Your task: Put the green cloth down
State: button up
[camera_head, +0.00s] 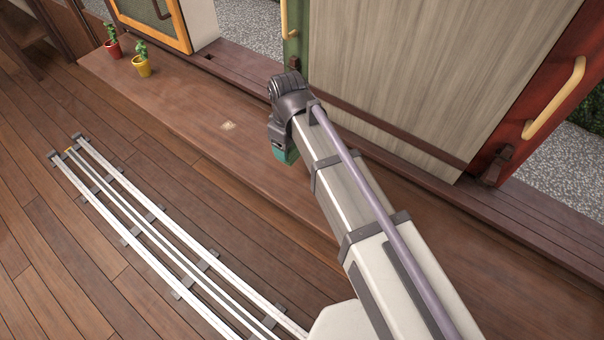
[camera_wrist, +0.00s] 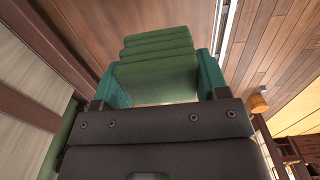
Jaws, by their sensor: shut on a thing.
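The green cloth (camera_wrist: 158,50) shows in the wrist view as a thick folded stack with several layers. My gripper (camera_wrist: 160,78) is shut on it, with a teal finger on each side of the cloth. In the head view only part of my gripper (camera_head: 284,152) shows, as a teal piece below the dark wrist, over the raised wooden step (camera_head: 190,100). The cloth cannot be made out there; my wrist and arm hide that area.
A red pot (camera_head: 113,49) and a yellow pot (camera_head: 142,68), each with a small plant, stand on the step's far left. A small pale patch (camera_head: 228,126) lies on the step. A panel door (camera_head: 400,70) stands behind my arm. White rails (camera_head: 160,225) cross the floor.

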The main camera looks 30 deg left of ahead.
notch_tip(320, 180, down, 10)
jog(key=b, duration=0.9)
jog(key=shift+d+r, duration=0.1)
jog(key=shift+r, duration=0.15)
jog(key=shift+f, duration=0.15)
jog(key=o, duration=0.8)
jog(key=shift+o, duration=0.2)
notch_tip(320, 180, up, 13)
jog(key=p, duration=1.2)
jog(key=shift+f+p, duration=0.2)
jog(key=shift+p, duration=0.2)
jog(key=shift+f, duration=0.1)
